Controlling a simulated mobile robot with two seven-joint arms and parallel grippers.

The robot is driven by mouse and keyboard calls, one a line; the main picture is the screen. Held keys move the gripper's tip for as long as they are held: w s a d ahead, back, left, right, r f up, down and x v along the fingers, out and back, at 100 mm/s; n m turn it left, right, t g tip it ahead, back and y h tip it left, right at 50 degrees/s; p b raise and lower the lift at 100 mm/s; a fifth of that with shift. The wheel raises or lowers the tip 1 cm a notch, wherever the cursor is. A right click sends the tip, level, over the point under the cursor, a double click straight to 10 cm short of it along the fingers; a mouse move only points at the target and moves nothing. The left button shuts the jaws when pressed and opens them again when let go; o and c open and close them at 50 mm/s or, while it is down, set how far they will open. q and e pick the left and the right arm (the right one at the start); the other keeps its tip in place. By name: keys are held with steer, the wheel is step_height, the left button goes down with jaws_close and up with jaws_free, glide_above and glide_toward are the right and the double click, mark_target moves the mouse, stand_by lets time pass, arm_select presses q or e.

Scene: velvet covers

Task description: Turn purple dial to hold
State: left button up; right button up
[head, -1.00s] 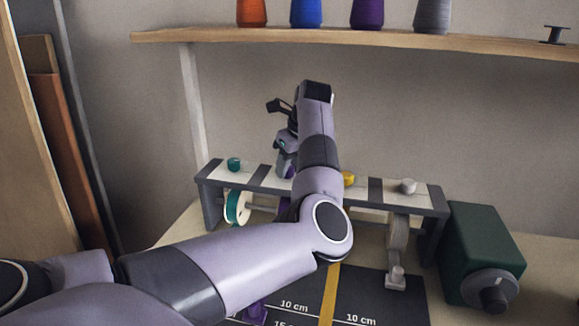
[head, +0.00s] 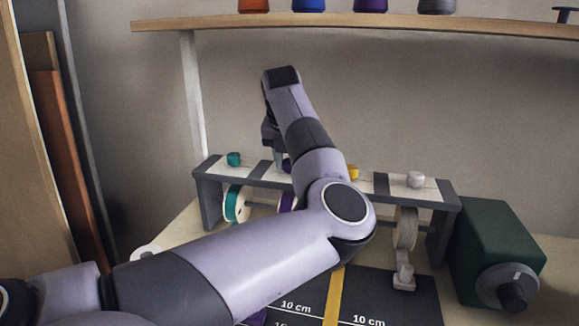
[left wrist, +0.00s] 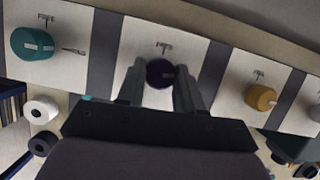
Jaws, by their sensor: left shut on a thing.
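The purple dial (left wrist: 160,73) sits on a white panel of the dial rack, between the two dark fingers of my left gripper (left wrist: 161,76). The fingers are shut on it, one on each side. In the head view only a sliver of the purple dial (head: 287,166) shows beside my wrist, and my arm covers much of the rack. My right gripper is in neither view.
The teal dial (head: 234,159) is left of the purple one; the yellow dial (head: 352,172) and white dial (head: 416,179) are right. Ribbon spools hang beneath the rack. A green box (head: 497,250) stands at the right. A shelf (head: 350,33) with cones runs above.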

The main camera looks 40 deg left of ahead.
arm_select(q)
steer(key=shift+a+m+h+b, duration=0.1)
steer(key=shift+m+h+b, duration=0.45)
steer(key=shift+m, duration=0.55)
steer(key=o, duration=1)
steer(key=shift+o, duration=0.2)
steer(key=v, duration=0.7)
steer(key=shift+s+b, duration=0.15)
steer(key=shift+b, duration=0.2)
